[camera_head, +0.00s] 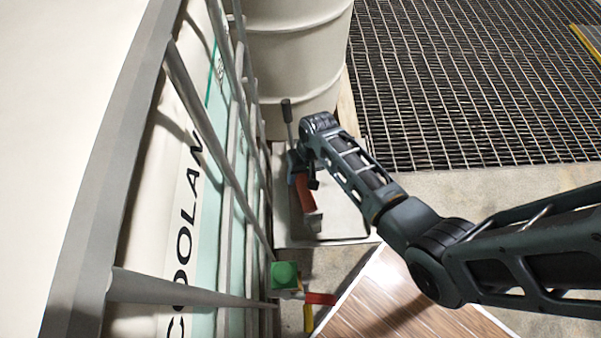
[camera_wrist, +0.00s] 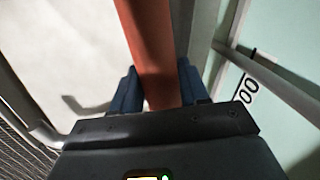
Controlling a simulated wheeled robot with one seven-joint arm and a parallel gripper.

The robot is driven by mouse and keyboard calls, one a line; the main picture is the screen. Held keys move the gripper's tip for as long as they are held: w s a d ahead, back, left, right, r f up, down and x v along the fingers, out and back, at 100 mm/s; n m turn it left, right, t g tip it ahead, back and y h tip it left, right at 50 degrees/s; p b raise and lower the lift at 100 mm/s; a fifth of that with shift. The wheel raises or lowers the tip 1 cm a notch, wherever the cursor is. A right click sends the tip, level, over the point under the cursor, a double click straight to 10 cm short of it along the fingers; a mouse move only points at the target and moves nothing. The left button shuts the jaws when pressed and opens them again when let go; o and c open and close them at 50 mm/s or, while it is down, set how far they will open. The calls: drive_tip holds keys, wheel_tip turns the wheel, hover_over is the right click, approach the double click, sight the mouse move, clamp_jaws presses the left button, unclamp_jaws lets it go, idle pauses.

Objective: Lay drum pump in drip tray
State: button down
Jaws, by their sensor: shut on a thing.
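The drum pump (camera_head: 305,192) has an orange-red body with a light end piece and a dark handle showing above it. My gripper (camera_head: 300,160) is shut on it, partly hidden by my wrist. In the wrist view the orange-red body (camera_wrist: 156,45) runs between my blue fingers (camera_wrist: 158,92). The drip tray (camera_head: 345,222) is a pale grey pan with a raised rim, below the pump and beside the tank cage. In the wrist view its pale floor (camera_wrist: 75,60) lies left of the pump. I cannot tell whether the pump touches the tray.
The caged coolant tank (camera_head: 190,220) stands close on the left, its bars near my gripper. A pale drum (camera_head: 293,60) stands behind the tray. A green-topped valve (camera_head: 286,275) with red and yellow parts juts out in front. Dark floor grating (camera_head: 460,80) lies on the right.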

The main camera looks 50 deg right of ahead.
idle(0.4)
drive_tip(key=shift+c, duration=2.4)
unclamp_jaws()
drive_tip(key=shift+f, duration=0.2)
drive_tip(key=shift+s+d+r+p, duration=0.15)
drive_tip(key=shift+d+r, duration=0.05)
drive_tip(key=shift+r, duration=1.1)
drive_tip(key=shift+s+d+r+p, duration=0.15)
drive_tip(key=shift+d+r, duration=0.1)
drive_tip(key=shift+r, duration=1.05)
drive_tip(key=shift+s+d+r+p, duration=0.1)
drive_tip(key=shift+d+r+p, duration=0.1)
drive_tip(key=shift+r, duration=1.1)
drive_tip(key=shift+s, duration=0.1)
